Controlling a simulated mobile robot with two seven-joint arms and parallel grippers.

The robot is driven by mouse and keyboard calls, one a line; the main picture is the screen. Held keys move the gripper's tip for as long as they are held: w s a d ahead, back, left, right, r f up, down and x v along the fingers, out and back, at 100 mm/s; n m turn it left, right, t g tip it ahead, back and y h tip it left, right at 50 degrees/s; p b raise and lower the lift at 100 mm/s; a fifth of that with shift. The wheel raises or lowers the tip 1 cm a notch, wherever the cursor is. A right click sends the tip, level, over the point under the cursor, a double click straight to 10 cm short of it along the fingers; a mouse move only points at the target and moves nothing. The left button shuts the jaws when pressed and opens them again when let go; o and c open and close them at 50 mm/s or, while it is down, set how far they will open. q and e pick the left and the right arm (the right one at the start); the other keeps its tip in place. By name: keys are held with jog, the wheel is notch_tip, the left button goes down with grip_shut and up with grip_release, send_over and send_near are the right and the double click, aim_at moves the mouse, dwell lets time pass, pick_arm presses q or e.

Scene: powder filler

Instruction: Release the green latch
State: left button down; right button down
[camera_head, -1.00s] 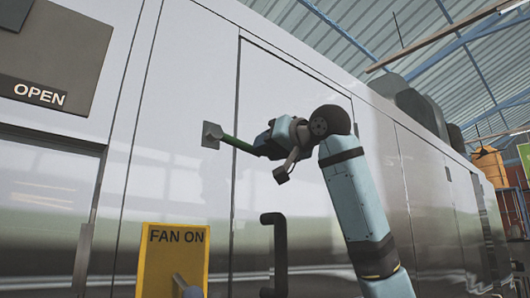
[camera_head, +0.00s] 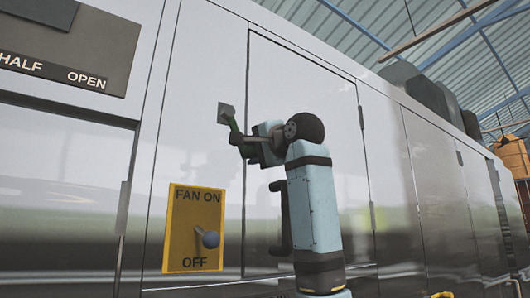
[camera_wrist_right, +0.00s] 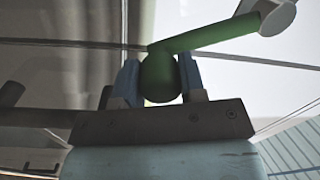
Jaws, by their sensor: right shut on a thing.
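The green latch (camera_head: 233,123) is a short green bar on a grey square plate (camera_head: 225,112) beside the closed door of the metal machine. The bar slants steeply down and right from the plate to my right gripper (camera_head: 240,139). In the right wrist view, the rounded end of the green latch (camera_wrist_right: 160,78) sits between the two blue fingers of my right gripper (camera_wrist_right: 160,84), which is shut on it. There its bar runs up and right to a pale round mount. My left gripper is not in view.
A black door handle (camera_head: 284,215) stands just below my right gripper, partly behind my arm. A yellow fan switch panel (camera_head: 183,240) with a protruding lever is at lower left. A dark sign (camera_head: 70,45) reading HALF and OPEN is at upper left.

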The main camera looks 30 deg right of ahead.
jog(key=a+m, duration=0.1)
jog(key=a+f+m+b, duration=0.1)
jog(key=a+m, duration=0.1)
jog(key=shift+s+a+f, duration=0.1)
jog(key=shift+a, duration=0.05)
jog(key=shift+s+a+m, duration=0.1)
jog(key=shift+a+m, duration=0.95)
jog(key=shift+m, duration=0.35)
jog(key=c, duration=0.7)
grip_release()
jog(key=shift+a, duration=0.1)
jog(key=shift+h, duration=0.4)
jog(key=s+d+b, duration=0.1)
jog(key=s+b, duration=0.2)
jog(key=s, duration=1)
jog(key=shift+s+f+b, duration=0.35)
jog(key=shift+s+f, duration=0.05)
